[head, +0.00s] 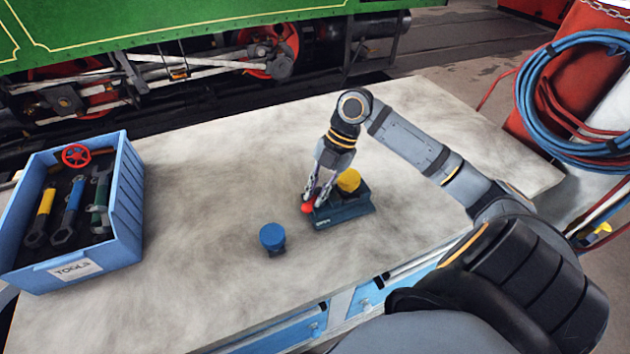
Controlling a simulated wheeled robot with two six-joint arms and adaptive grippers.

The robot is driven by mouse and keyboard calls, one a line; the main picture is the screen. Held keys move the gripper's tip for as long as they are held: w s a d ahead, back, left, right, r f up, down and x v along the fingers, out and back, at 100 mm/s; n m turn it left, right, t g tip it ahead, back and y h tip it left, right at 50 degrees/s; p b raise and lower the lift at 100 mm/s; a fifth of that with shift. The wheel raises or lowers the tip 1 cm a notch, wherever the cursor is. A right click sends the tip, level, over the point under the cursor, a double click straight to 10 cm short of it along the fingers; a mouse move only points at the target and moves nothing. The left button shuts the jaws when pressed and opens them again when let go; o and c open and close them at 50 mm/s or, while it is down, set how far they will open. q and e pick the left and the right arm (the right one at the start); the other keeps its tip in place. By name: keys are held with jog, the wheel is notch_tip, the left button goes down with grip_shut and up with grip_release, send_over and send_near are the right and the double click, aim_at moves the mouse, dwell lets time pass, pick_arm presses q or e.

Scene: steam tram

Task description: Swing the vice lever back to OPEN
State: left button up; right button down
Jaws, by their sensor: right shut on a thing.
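The vice (345,212) is a dark teal block on the workbench, with a light label on its front. A yellow round part (348,180) sits at its top. The lever's red knob (308,207) shows at the vice's left end. My right gripper (311,200) points down from above and is shut on the lever at the red knob. Its fingers hide most of the lever, so its exact angle cannot be told. My left gripper is not in view.
A blue-capped part (272,238) stands on the workbench (200,200) left of the vice. A blue tool crate (128,205) with several tools and a red handwheel (76,155) stands at the left. A green locomotive (150,30) is behind. The bench middle is clear.

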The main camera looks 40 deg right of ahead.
jog(key=shift+d+n+g, duration=0.1)
jog(key=shift+n+g, duration=0.3)
jog(key=shift+n, duration=0.4)
jog(key=shift+s, duration=0.1)
jog(key=c, duration=1.3)
grip_release()
jog(key=v, duration=1.2)
